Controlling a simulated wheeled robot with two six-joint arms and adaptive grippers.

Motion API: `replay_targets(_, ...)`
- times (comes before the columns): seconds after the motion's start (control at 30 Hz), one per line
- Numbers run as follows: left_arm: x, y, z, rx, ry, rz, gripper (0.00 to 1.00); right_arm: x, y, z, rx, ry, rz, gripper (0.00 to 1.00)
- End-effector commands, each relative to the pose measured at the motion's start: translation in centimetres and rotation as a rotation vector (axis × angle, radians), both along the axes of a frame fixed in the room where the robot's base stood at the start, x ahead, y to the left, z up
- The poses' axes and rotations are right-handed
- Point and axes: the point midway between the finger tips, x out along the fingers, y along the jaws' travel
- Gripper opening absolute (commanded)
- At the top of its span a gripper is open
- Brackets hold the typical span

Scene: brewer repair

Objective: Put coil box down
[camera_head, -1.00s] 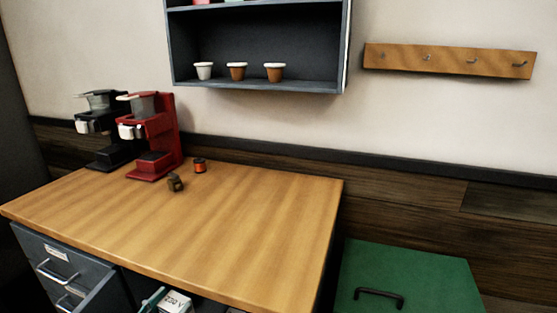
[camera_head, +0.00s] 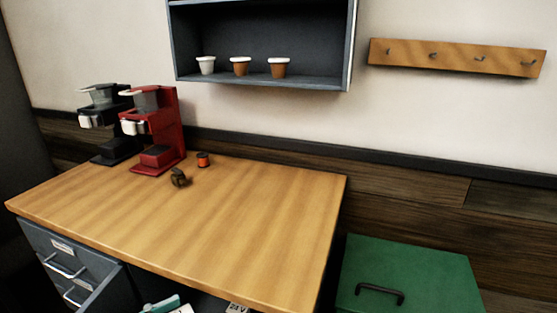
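Neither of my grippers is in view. At the bottom edge, below the front of the wooden table (camera_head: 250,215), a small white box (camera_head: 237,308) shows its top with a label that seems to read 24 V. Left of it is a teal item (camera_head: 163,303) with a white piece (camera_head: 186,309) beside it. All are cut off by the picture edge, so I cannot tell which is the coil box or what it rests on.
A red brewer (camera_head: 152,128) and a black brewer (camera_head: 108,120) stand at the table's back left. A small dark part (camera_head: 180,177) and an orange-and-black spool (camera_head: 203,160) lie nearby. The table's middle and right are clear. A green lidded box (camera_head: 410,270) stands right.

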Motion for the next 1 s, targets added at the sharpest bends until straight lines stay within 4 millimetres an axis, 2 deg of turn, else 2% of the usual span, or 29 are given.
replay_targets(0.03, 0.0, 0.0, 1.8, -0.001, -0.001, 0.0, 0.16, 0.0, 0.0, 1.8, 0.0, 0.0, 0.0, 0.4)
replay_targets(0.2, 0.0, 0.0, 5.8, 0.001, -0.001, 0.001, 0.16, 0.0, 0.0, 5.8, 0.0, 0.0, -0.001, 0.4)
replay_targets(0.4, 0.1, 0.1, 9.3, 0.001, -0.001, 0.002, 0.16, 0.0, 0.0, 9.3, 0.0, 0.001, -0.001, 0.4)
replay_targets(0.67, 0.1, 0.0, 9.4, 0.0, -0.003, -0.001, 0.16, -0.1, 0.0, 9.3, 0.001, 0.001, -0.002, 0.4)
replay_targets(0.77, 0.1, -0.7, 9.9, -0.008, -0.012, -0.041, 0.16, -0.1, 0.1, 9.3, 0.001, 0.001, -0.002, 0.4)
replay_targets(0.87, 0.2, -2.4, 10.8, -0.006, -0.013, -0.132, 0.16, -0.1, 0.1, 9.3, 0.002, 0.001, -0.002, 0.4)
replay_targets(1.0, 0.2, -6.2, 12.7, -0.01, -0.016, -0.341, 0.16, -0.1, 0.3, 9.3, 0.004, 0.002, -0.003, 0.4)
